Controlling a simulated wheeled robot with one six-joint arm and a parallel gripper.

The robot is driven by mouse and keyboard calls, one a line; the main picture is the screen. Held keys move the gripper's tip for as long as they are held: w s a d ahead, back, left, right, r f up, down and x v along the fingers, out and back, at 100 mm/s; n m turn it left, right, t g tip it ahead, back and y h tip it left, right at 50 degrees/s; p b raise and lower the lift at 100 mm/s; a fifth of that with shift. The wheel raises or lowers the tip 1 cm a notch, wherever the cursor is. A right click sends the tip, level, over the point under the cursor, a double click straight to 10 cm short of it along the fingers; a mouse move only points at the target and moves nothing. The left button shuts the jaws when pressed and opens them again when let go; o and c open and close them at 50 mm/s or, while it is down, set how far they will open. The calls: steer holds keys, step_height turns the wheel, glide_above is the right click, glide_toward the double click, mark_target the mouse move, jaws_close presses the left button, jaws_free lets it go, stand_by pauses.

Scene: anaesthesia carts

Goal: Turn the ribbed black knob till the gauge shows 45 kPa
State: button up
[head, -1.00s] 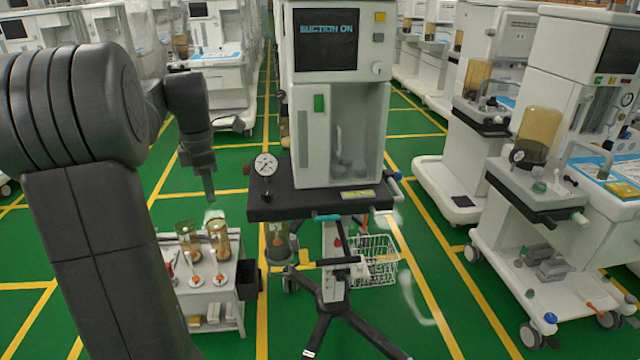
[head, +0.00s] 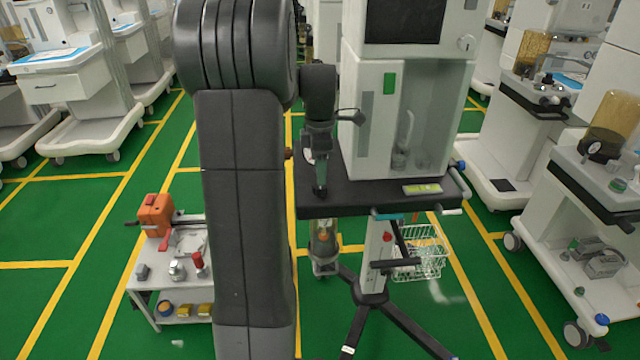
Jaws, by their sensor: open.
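The suction cart's dark shelf (head: 375,197) stands right of centre in the head view, under a white cabinet (head: 378,125). My gripper (head: 320,191) points down over the left end of this shelf, with its tips close to the shelf top. The gap between its fingers is too small to make out. The dial gauge is hidden behind my arm and gripper, so its reading does not show. I cannot pick out the ribbed black knob. A small brownish part (head: 289,153) sticks out left of my wrist.
A jar (head: 323,243) hangs below the shelf's left end, and a wire basket (head: 418,252) below its right. A low white trolley with an orange device (head: 156,214) stands left of my arm. More machines line the right. Green floor is open at far left.

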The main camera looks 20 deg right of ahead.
mark_target(320, 189)
step_height(320, 189, down, 5)
steer(key=shift+f, duration=0.1)
stand_by(0.3)
steer(key=c, duration=1)
